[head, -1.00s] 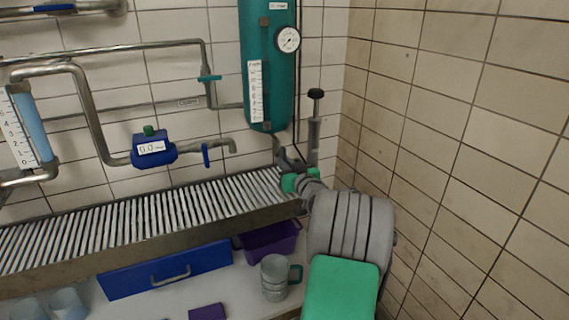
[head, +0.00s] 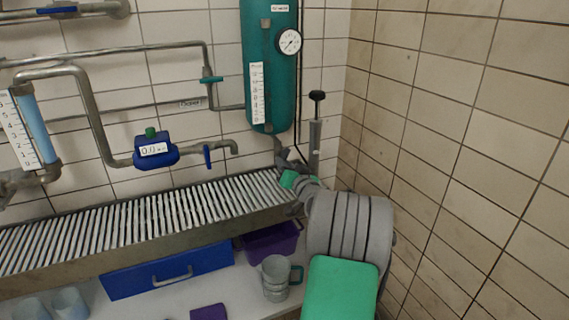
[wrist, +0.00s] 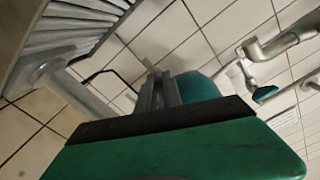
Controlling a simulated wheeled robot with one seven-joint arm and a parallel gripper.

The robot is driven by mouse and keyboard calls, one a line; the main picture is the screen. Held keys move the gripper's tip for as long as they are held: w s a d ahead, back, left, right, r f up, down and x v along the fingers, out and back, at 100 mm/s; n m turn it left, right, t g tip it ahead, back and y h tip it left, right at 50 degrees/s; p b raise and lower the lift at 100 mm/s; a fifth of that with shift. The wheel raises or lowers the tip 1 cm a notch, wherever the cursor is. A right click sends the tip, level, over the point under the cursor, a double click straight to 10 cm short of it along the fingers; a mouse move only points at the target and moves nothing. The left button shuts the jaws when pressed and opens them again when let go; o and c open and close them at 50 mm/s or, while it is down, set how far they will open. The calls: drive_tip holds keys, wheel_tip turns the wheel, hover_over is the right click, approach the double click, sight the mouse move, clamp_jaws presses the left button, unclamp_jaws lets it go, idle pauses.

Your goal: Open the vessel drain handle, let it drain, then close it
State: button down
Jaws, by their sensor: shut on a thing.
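The teal vessel (head: 268,70) hangs on the back wall, with a round gauge (head: 289,41) and a white scale strip (head: 257,92) on its front. Its rounded end also shows in the wrist view (wrist: 200,88), just beyond my fingers. My gripper (head: 283,157) is directly under the vessel's bottom, at the drain outlet. In the wrist view my gripper (wrist: 158,90) has its fingers close together. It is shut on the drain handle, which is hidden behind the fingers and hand. I see no flowing liquid; the outlet is mostly covered.
A grey hand pump (head: 315,135) stands close right of my gripper, by the tiled right wall (head: 440,150). A slatted drain grate (head: 150,220) runs below. A blue meter (head: 154,148) is left.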

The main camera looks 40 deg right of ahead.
drive_tip(key=m, duration=0.1)
drive_tip(key=m+p, duration=0.1)
drive_tip(key=m, duration=0.1)
drive_tip(key=shift+w+a+r+m+p, duration=0.1)
drive_tip(key=shift+a+r+m+p, duration=0.2)
drive_tip(key=shift+m, duration=0.1)
drive_tip(key=shift+w+a+r+m+p, duration=0.1)
drive_tip(key=shift+r+m+p, duration=0.1)
drive_tip(key=shift+m+p, duration=1.05)
drive_tip(key=shift+s+a+r+m+p, duration=0.2)
drive_tip(key=shift+m+p, duration=0.5)
drive_tip(key=shift+m, duration=1.05)
drive_tip(key=shift+w+d+r+m+p, duration=0.1)
drive_tip(key=shift+w+r+m+p, duration=0.15)
drive_tip(key=shift+m+p, duration=1)
drive_tip(key=shift+m, duration=0.35)
drive_tip(key=c, duration=1.5)
unclamp_jaws()
drive_tip(key=v, duration=0.8)
drive_tip(key=shift+b, duration=0.4)
